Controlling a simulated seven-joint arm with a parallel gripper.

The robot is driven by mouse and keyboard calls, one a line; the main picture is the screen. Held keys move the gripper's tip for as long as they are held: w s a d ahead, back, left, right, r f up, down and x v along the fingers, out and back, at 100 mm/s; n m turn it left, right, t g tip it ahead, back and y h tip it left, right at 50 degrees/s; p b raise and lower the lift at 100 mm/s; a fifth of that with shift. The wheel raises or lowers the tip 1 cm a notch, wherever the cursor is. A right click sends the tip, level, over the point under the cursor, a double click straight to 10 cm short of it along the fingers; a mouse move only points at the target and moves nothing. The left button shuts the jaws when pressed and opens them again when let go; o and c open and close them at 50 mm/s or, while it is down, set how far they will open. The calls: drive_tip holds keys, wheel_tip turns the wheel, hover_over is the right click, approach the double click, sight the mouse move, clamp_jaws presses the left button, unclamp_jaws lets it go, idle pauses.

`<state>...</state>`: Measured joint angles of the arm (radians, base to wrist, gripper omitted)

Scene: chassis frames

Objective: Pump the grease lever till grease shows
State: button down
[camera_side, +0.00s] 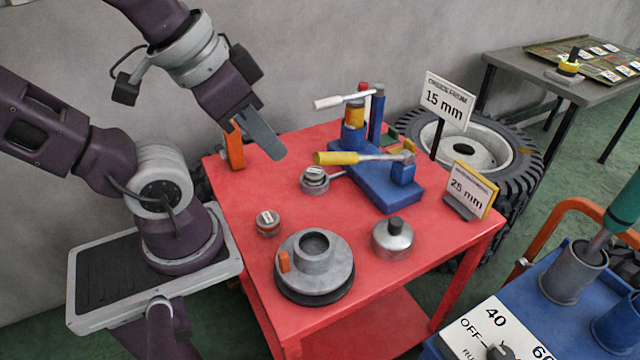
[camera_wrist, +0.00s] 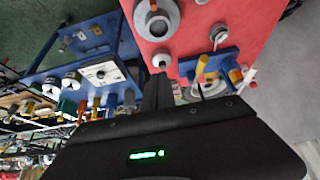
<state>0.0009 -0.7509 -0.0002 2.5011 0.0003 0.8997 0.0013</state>
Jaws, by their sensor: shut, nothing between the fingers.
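A blue pump stand (camera_side: 385,185) sits on the red table (camera_side: 240,200). It carries a lever with a yellow handle (camera_side: 335,158), lying nearly level and pointing left, and above it a lever with a white handle (camera_side: 335,102). A yellow-and-blue cylinder (camera_side: 354,115) stands at its back. A small metal cup (camera_side: 315,181) sits at the stand's left; I cannot tell whether grease is in it. My gripper (camera_side: 275,152) is shut and empty, above the table's back left, left of both handles. The wrist view shows my fingers (camera_wrist: 158,88) and the yellow handle (camera_wrist: 201,69).
A grey hub (camera_side: 335,265), a small round tin (camera_side: 268,223) and a metal oil can (camera_side: 393,238) stand at the table's front. An orange block (camera_side: 233,148) is close to my gripper. Signs reading 15 mm (camera_side: 446,101) and 25 mm (camera_side: 470,190) stand at right.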

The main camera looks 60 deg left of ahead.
drive_tip(key=w+a+r+n+g, duration=0.2)
drive_tip(key=w+a+r+n, duration=0.15)
drive_tip(key=w, duration=0.25)
drive_tip(key=w+a+r+n+g, duration=0.2)
drive_tip(key=w+r+n, duration=0.1)
drive_tip(key=w+n, duration=0.3)
drive_tip(key=w+a+f+n+g+h, duration=0.2)
drive_tip(key=w+a+f+n+g, duration=0.3)
drive_tip(key=w, duration=0.7)
drive_tip(key=a+f+n, duration=0.2)
drive_tip(key=a+n, duration=0.2)
drive_tip(key=a, duration=0.1)
drive_tip(key=shift+a, duration=0.35)
drive_tip(key=x, duration=1.4)
drive_tip(key=shift+s+d, duration=0.2)
